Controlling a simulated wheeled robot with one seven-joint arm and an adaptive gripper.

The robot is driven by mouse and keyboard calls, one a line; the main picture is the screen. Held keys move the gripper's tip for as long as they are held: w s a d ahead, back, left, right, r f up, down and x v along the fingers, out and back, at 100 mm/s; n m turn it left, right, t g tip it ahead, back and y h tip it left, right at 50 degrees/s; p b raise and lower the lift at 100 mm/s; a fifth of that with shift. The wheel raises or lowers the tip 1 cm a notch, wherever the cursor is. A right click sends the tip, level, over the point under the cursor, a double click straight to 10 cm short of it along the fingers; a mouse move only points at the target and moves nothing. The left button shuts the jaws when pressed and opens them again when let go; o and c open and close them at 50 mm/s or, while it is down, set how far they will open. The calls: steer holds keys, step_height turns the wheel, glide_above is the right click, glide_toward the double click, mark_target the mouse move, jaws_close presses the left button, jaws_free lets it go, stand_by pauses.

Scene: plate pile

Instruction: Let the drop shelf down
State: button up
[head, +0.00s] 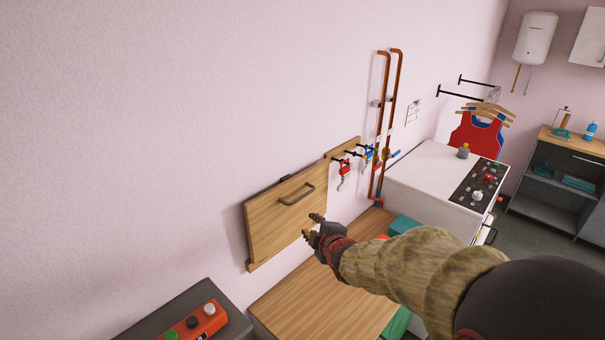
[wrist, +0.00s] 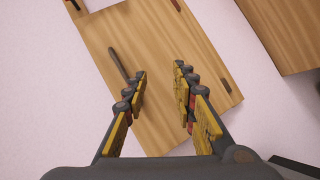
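The drop shelf (head: 270,222) is a wooden panel standing upright against the pink wall, with a bar handle (head: 297,195) in its upper part. A small dark piece (head: 286,178) sits at its top edge. My gripper (head: 312,227) is in front of the panel's lower right part, below and right of the handle. In the wrist view, my gripper (wrist: 160,75) is open and empty, with the panel (wrist: 165,40) behind the fingers. The dark handle (wrist: 118,62) shows left of the left fingertip, apart from it as far as I can tell.
A wooden bench top (head: 320,295) lies below the panel. A dark box with an orange button panel (head: 195,322) stands at lower left. Hooks with small colored items (head: 350,165) and copper pipes (head: 386,110) are right of the panel. A white stove (head: 430,175) stands beyond.

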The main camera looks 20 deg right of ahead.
mark_target(303, 197)
steer(key=shift+w+d+r+n+t+y+p, duration=0.25)
steer(key=shift+w+d+r+n+t+p, duration=0.25)
steer(key=shift+w+n+p, duration=0.85)
steer(key=shift+w+d+r+n+t+y+p, duration=0.25)
steer(key=shift+w+n+t+p, duration=0.35)
steer(key=shift+w+p, duration=1.45)
steer(key=shift+w+d+r+n+t+y+p, duration=0.4)
steer(key=shift+w+n+p, duration=0.65)
steer(key=shift+w, duration=1.25)
steer(key=shift+a, duration=0.2)
steer(key=shift+c, duration=0.8)
jaws_close()
